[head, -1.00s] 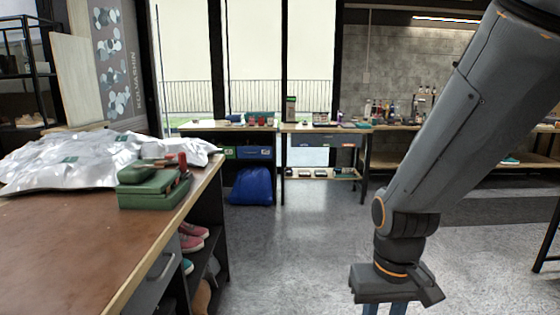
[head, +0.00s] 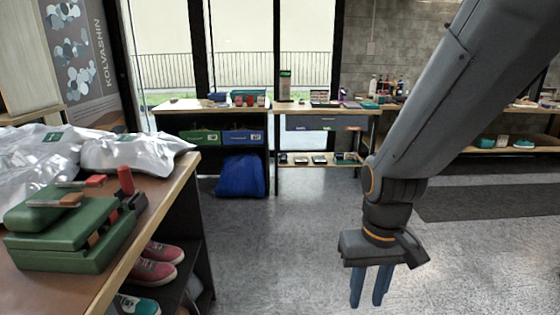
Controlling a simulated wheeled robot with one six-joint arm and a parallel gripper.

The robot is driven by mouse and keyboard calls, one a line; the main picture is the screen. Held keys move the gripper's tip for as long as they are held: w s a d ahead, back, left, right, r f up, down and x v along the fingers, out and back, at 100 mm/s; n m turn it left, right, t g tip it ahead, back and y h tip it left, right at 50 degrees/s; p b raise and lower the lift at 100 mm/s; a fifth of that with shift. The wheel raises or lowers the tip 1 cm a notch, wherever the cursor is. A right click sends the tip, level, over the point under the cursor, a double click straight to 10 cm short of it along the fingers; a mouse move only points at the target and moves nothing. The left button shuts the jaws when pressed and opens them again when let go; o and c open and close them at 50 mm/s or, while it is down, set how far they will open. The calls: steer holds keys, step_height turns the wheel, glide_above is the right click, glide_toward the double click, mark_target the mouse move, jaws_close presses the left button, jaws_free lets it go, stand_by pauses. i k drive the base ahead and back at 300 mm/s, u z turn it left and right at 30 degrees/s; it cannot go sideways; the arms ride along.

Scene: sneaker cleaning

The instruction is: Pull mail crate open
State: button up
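Two crates sit side by side in the dark shelf unit under the far workbench: a green crate (head: 200,137) on the left and a blue crate (head: 243,137) on the right. Both have small pale labels on their fronts, too small to read, so I cannot tell which is the mail crate. Both look pushed in. My gripper (head: 368,302) hangs at lower right, pointing down over the floor, well short of the crates. Its two blue fingers are apart with nothing between them.
A workbench at left holds a green box (head: 75,230) and silvery-white bags (head: 130,153), with shoes (head: 155,265) on shelves below. A blue bag (head: 242,175) stands on the floor below the crates. The grey floor (head: 280,250) between is clear.

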mark_target(293, 122)
steer(key=i, duration=3.95)
steer(key=z, duration=0.15)
